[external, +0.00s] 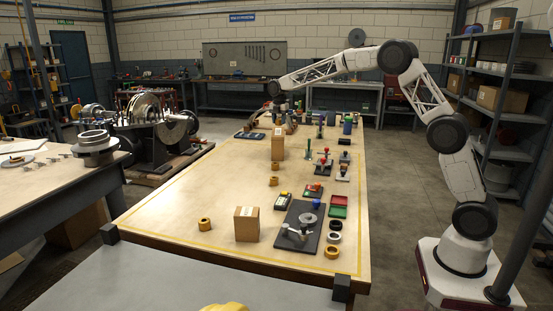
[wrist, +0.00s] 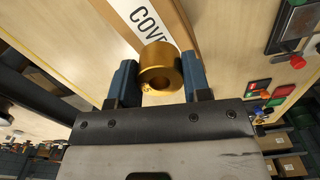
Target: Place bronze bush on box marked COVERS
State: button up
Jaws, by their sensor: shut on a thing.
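My gripper (wrist: 160,80) is shut on a bronze bush (wrist: 158,55), a thick gold-coloured ring held between its two blue-grey fingers in the wrist view. Just past the bush is a brown box (wrist: 180,22) with a white label reading "COVE", the rest of it hidden by the bush. I cannot tell whether bush and box touch. In the external view my gripper (external: 274,104) is over the far part of the table, near a tall brown box (external: 278,147). The held bush is too small to make out there.
More gold-coloured rings stand on the table (external: 225,185), one at the front left (external: 204,224) and one by the dark plate (external: 331,252). Stamps, trays and small parts crowd the right side; the left side is mostly clear.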

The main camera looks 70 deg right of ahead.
aim_at(278, 131)
jog(key=shift+w+d, duration=0.1)
jog(key=shift+w, duration=0.15)
jog(key=shift+f, duration=1.75)
jog(key=shift+f, duration=0.1)
jog(key=o, duration=1.1)
jog(key=shift+o, duration=0.2)
notch_tip(278, 131, up, 12)
